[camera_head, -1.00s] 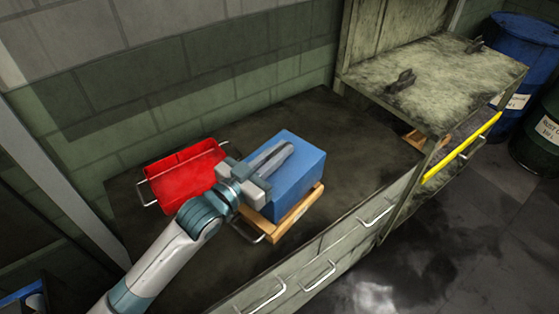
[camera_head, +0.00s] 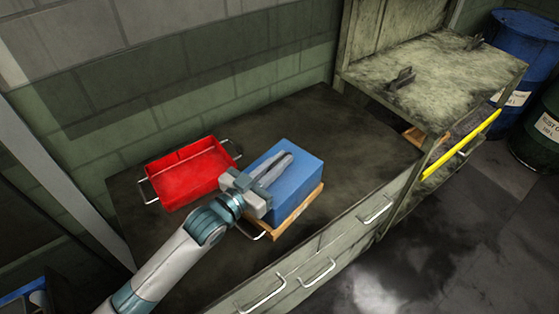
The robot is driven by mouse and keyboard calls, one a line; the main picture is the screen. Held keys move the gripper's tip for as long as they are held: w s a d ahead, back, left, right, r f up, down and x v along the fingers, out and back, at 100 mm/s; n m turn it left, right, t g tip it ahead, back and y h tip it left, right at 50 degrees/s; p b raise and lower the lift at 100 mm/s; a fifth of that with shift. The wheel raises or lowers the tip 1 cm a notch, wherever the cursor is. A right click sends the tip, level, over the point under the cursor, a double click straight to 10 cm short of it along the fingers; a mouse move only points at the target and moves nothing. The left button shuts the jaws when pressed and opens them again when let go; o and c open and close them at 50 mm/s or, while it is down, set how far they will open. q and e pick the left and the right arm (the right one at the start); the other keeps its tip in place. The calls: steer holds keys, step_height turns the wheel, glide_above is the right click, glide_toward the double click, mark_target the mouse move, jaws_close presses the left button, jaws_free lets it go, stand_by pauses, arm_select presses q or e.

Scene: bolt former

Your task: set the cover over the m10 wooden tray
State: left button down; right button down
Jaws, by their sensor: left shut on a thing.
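The cover is a blue box-shaped piece (camera_head: 300,190) on the worktop, right of centre. Below it shows the wooden tray (camera_head: 299,212), its light wood edge visible along the front and right, with a metal handle at its left end. The cover sits over the tray; whether it is fully down on it I cannot tell. My left gripper (camera_head: 271,172) lies over the top of the cover, shut on it; the exact grip point is partly hidden by the gripper itself. My right gripper is not in view.
A red tray (camera_head: 190,174) with wire handles stands left of the cover. The dark worktop (camera_head: 350,150) is clear to the right and behind. A grimy raised cabinet (camera_head: 440,85) with a yellow bar (camera_head: 462,146) stands at right. Drawer handles line the front.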

arm_select(q)
steer(key=shift+f, duration=0.1)
steer(key=c, duration=1.8)
jaws_free()
steer(key=shift+c, duration=0.2)
steer(key=shift+s+a, duration=0.4)
steer(key=b+v, duration=0.3)
steer(key=v, duration=0.8)
steer(key=shift+d, duration=0.1)
